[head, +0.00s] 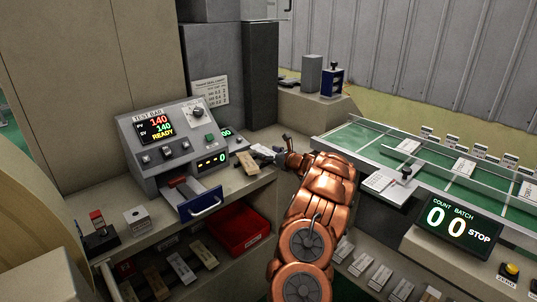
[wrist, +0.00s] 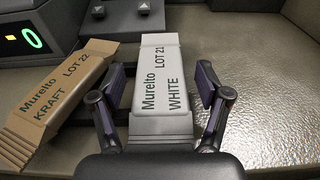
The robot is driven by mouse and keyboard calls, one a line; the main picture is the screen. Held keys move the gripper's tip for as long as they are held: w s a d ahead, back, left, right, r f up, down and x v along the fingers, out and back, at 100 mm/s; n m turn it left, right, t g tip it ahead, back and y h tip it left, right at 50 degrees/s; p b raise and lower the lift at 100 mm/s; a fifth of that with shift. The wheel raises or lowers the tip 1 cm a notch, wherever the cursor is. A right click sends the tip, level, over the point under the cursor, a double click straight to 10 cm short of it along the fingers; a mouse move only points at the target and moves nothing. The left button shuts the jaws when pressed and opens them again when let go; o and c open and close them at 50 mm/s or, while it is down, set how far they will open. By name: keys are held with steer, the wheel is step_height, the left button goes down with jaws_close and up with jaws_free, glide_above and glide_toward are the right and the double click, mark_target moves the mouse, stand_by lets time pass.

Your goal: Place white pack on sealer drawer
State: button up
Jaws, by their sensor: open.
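The white pack (wrist: 161,62), labelled "Murelto WHITE LOT 21", lies on the counter, pointing away from me in the wrist view. My gripper (wrist: 161,82) is open, with one finger on each side of the pack and visible gaps to it. In the head view my gripper (head: 284,153) is at the counter's right end, right of the sealer, and the white pack (head: 263,151) is partly hidden there.
A kraft pack (wrist: 62,92) lies close left of the white pack. A red bin (head: 237,232) and several packs sit on the shelf below. A green conveyor (head: 440,165) and count display (head: 458,222) stand to the right. Counter right of the white pack is clear.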

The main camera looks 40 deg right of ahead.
steer(key=shift+r, duration=0.2)
steer(key=s+r+b, duration=0.1)
steer(key=s, duration=0.6)
steer(key=shift+s, duration=0.25)
